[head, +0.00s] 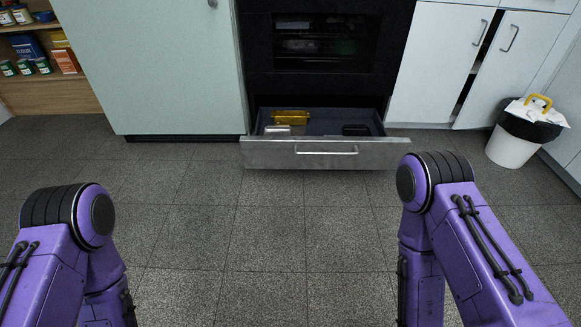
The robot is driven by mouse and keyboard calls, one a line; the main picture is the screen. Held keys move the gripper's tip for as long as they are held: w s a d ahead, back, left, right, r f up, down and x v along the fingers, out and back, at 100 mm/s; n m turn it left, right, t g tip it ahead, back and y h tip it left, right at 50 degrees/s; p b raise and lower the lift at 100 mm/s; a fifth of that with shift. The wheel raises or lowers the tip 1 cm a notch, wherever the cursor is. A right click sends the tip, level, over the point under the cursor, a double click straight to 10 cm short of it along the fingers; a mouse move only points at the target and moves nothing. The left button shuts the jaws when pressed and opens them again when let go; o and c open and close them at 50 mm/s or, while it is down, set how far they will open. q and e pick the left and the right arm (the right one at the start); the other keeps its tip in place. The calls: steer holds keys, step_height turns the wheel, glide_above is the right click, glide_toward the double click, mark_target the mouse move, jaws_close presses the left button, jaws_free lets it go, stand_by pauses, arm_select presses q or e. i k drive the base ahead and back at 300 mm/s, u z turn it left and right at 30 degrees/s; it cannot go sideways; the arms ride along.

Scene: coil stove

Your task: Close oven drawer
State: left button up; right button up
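The oven drawer (270,158) sits low under the black oven (260,62), pulled out toward me. It has a steel front with a horizontal bar handle (326,151). Inside it lie a gold-coloured pan (291,117), a silver pan and a dark pan (356,130). My two purple arms come in from the lower left and lower right, bent at the elbows, well short of the drawer. Both grippers are outside the picture.
The tiled floor (265,240) between my arms and the drawer is clear. A pale green cabinet or fridge (150,65) stands left of the oven. White cabinets (435,60) stand right, one door slightly ajar. A white bin (511,147) with a black liner stands at the far right.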

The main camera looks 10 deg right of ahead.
mark_target(379, 151)
steer(key=z, duration=0.6)
steer(key=i, duration=0.6)
steer(key=z, duration=0.75)
steer(key=i, duration=1)
steer(key=u, duration=0.95)
steer(key=i, duration=0.6)
steer(key=u, duration=0.6)
